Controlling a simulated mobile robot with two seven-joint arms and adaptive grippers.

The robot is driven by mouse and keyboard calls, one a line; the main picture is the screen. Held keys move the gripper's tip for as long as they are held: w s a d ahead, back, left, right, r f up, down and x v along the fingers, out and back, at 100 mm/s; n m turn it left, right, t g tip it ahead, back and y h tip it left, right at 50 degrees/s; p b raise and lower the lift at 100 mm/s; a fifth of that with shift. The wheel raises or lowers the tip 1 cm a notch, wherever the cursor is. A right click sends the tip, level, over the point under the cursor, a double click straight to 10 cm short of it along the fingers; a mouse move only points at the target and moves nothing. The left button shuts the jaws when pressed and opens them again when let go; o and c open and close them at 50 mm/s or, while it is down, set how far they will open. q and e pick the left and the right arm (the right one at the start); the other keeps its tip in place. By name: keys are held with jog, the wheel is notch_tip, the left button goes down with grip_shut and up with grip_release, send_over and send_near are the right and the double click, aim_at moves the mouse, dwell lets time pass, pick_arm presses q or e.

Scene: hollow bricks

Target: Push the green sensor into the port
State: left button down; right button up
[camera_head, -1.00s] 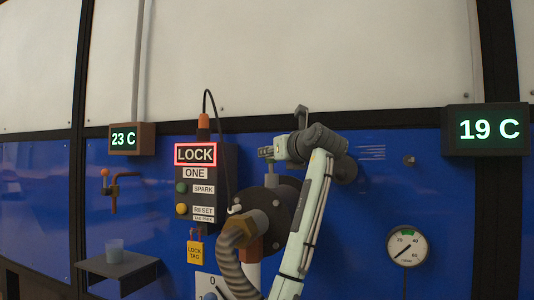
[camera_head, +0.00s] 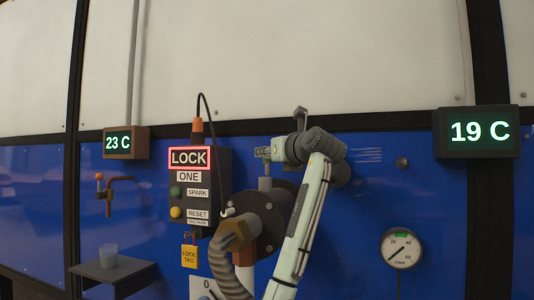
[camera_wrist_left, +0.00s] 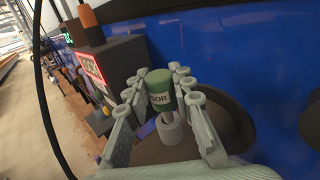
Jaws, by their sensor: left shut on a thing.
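The green sensor (camera_wrist_left: 160,88) is a short green cylinder with a partly hidden white label, held between the fingers of my left gripper (camera_wrist_left: 163,95). Its pale lower stem points down at the grey cylindrical port (camera_wrist_left: 172,130), and its tip seems to be at the port's mouth. How deep it sits I cannot tell. In the head view my left gripper (camera_head: 263,153) is just above the upright grey port (camera_head: 265,183) on the dark round flange (camera_head: 270,215). The fingers mostly hide the sensor there. My right gripper is not in view.
A lock box (camera_head: 198,190) with a lit red frame stands left of the flange, with a black cable looping over it. A ribbed hose (camera_head: 235,270) hangs below. A gauge (camera_head: 401,249) is at the right and a shelf with a cup (camera_head: 108,256) at the left.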

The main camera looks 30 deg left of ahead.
pick_arm(q)
jog(key=shift+w+f, duration=0.25)
jog(key=shift+f, duration=0.2)
jog(key=shift+s+a+r, duration=0.15)
jog(key=shift+a+r, duration=0.1)
jog(key=shift+a, duration=0.15)
dwell(0.6)
jog(key=shift+s+a+r, duration=0.15)
jog(key=shift+a+r, duration=0.15)
jog(key=shift+r, duration=0.1)
dwell(0.7)
jog(key=shift+d+r, duration=0.1)
jog(key=shift+d, duration=0.1)
dwell(0.4)
